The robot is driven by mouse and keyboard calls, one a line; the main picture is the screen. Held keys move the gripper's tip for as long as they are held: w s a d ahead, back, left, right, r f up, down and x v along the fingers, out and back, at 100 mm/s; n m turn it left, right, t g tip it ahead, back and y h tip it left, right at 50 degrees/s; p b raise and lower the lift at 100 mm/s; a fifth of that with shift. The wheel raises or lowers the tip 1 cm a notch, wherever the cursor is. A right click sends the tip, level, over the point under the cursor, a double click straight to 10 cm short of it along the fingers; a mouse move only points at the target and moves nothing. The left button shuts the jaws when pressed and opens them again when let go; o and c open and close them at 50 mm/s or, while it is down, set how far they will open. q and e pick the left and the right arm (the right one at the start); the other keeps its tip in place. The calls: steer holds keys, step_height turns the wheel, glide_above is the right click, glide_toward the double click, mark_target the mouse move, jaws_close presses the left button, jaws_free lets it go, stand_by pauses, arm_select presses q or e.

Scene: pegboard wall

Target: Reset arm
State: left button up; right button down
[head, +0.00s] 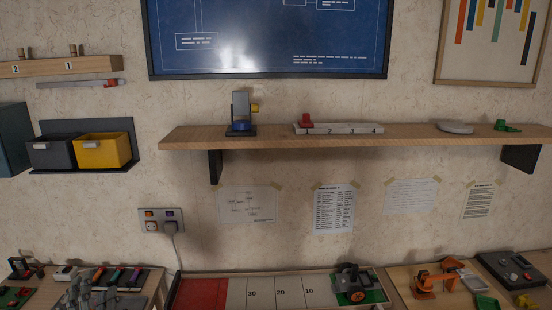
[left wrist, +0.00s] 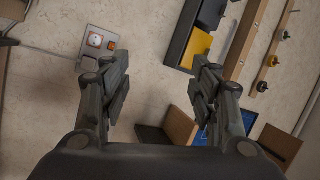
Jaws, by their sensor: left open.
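My left gripper shows in the left wrist view (left wrist: 159,78) with its two dark fingers spread wide apart. Nothing is between them but the pale wall behind. In the head view, grey parts that look like the same gripper (head: 92,290) show at the bottom left, in front of the left end of the table. My right gripper is in neither view.
A wooden shelf (head: 350,139) with small objects crosses the wall. A dark bin (head: 52,153) and a yellow bin (head: 103,151) hang at left. A socket (head: 161,221) sits below. A numbered board (head: 262,292), a wheeled toy (head: 353,282) and an orange model (head: 432,283) are low down.

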arm_select(q)
steer(key=s+d+f+n+g, duration=0.2)
steer(key=s+f+n+g, duration=0.65)
steer(key=s+f, duration=0.25)
steer(key=s+d+f+m+g+h, duration=0.2)
steer(key=s+d+f+g+h, duration=0.65)
steer(key=s+d, duration=0.8)
step_height(320, 180, down, 30)
steer(key=s, duration=0.2)
steer(key=s+a+f+g, duration=0.1)
steer(key=s+a+f, duration=0.1)
steer(key=s+f, duration=1.2)
steer(key=shift+s+a+f, duration=0.25)
steer(key=shift+s+a, duration=0.15)
steer(key=shift+s, duration=0.65)
